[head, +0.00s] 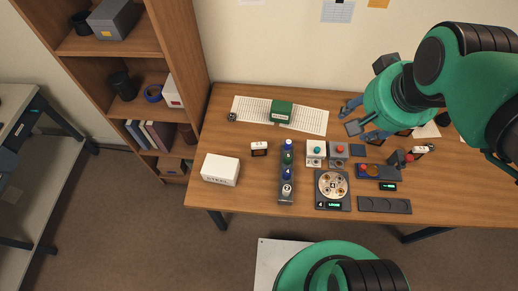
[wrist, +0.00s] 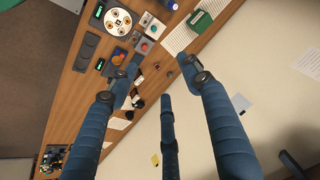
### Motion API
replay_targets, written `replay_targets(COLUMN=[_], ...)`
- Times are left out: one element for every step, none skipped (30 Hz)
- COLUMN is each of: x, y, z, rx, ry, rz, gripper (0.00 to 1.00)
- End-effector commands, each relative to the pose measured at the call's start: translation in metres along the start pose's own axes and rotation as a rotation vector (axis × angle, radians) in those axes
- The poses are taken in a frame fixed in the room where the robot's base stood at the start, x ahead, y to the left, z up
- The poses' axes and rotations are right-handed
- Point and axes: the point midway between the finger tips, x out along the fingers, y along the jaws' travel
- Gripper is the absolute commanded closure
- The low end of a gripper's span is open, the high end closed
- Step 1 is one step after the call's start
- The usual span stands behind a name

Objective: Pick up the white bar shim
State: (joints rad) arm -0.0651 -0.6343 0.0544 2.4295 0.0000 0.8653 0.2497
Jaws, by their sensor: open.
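I cannot single out the white bar shim with certainty. A small pale piece with dark parts (head: 424,149) lies on the right of the table in the head view, and a flat white piece (head: 428,130) lies just beyond it, partly hidden by my arm. A pale flat piece (wrist: 119,123) also shows beside my finger in the wrist view. My gripper (head: 361,121) has its blue fingers spread wide, above the back right of the table. In the wrist view my gripper (wrist: 160,78) is open, with nothing between the fingers.
A white box (head: 220,169) and green box (head: 282,109) stand left and back.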

Motion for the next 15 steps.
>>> replay_targets(x=[0.010, 0.015, 0.022, 0.028, 0.034, 0.041, 0.047, 0.054, 0.062, 0.068, 0.075, 0.083, 0.090, 0.097, 0.106], y=[-0.008, -0.012, -0.018, -0.023, -0.027, -0.033, -0.038, -0.043, -0.049, -0.055, -0.059, -0.066, -0.071, -0.076, -0.083], z=[-0.005, -0.008, -0.013, -0.015, -0.018, -0.022, -0.024, -0.026, -0.029, -0.031, -0.032, -0.034, -0.035, -0.036, -0.038], rx=[0.035, 0.061, 0.096, 0.123, 0.150, 0.186, 0.212, 0.238, 0.275, 0.301, 0.327, 0.362, 0.388, 0.414, 0.449], ry=[-0.022, -0.032, -0.044, -0.055, -0.064, -0.077, -0.088, -0.098, -0.109, -0.118, -0.129, -0.141, -0.150, -0.159, -0.170], rz=[-0.001, -0.002, -0.002, -0.001, 0.000, 0.002, 0.004, 0.007, 0.010, 0.013, 0.017, 0.023, 0.028, 0.033, 0.040], gripper=[0.51, 0.51, 0.51, 0.51, 0.51, 0.51, 0.51, 0.51, 0.51, 0.51, 0.51, 0.51, 0.51, 0.51, 0.51])
